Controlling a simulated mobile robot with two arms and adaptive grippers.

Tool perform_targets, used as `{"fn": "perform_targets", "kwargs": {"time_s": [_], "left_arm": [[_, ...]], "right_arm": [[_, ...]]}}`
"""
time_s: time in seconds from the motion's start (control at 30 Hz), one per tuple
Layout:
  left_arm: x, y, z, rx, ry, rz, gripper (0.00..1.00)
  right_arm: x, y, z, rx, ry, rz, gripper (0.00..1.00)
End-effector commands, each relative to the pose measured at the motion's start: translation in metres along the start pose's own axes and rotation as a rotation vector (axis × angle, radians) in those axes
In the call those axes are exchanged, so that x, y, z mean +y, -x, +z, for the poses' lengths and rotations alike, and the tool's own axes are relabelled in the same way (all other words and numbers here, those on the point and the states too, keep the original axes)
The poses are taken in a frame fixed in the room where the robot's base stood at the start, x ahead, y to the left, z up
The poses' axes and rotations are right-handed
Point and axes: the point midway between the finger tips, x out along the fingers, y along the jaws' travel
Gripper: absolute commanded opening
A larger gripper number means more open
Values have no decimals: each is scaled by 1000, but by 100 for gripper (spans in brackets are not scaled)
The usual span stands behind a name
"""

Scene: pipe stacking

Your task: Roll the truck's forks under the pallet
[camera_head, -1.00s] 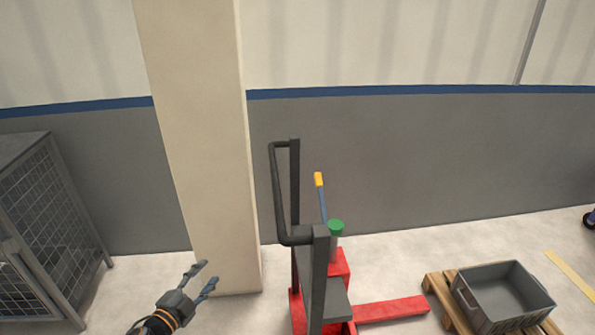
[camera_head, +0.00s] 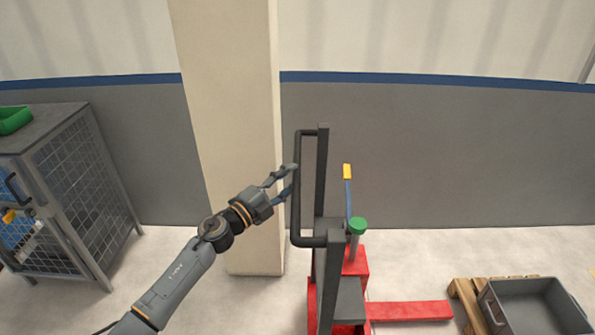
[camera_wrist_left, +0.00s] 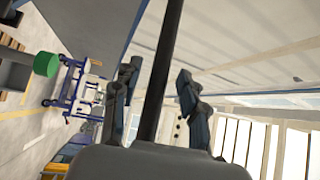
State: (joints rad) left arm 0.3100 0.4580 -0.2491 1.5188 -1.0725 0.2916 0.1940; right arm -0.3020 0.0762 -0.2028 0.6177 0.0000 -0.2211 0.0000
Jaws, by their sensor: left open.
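The truck (camera_head: 354,264) stands right of the pillar, with a red base, dark mast posts and a black loop handle (camera_head: 297,205) on its left side. A low red fork (camera_head: 410,311) points right, its tip close to the left edge of the wooden pallet (camera_head: 463,294); it does not visibly reach under it. My left gripper (camera_head: 291,180) is open at the handle's upright bar. In the left wrist view the dark bar (camera_wrist_left: 168,65) passes between the spread fingers (camera_wrist_left: 158,80); contact cannot be told. My right gripper is not in view.
A grey crate (camera_head: 540,307) sits on the pallet. A beige pillar (camera_head: 230,150) stands behind my left arm. A wire-mesh cabinet (camera_head: 75,185) with a green bin (camera_head: 14,119) on top is at the left. The left wrist view shows a blue-framed cart (camera_wrist_left: 72,92).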

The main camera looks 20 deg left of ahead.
Motion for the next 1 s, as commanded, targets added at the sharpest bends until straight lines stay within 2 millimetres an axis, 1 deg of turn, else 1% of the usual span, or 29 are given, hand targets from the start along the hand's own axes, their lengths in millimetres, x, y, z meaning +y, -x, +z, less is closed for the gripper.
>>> {"fn": "perform_targets", "kwargs": {"time_s": [0.03, 0.2, 0.3, 0.57, 0.6, 0.77, 0.8, 1.0], "left_arm": [[-2, -9, 0, 0, 2, -3, 43], [0, -25, 0, 0, 1, 0, 43], [0, -29, 0, 0, 1, 0, 43], [1, -29, 0, 0, 1, 1, 43], [1, -29, 0, 0, 1, 1, 35], [1, -29, 0, 0, 1, 1, 2], [1, -29, 0, -1, 1, 1, 0], [1, -29, 0, -1, 1, 1, 0]], "right_arm": [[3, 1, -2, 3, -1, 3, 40], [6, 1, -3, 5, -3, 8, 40], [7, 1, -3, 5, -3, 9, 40], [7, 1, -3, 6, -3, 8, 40], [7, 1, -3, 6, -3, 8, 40], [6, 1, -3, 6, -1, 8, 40], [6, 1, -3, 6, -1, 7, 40], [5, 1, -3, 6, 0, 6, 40]]}}
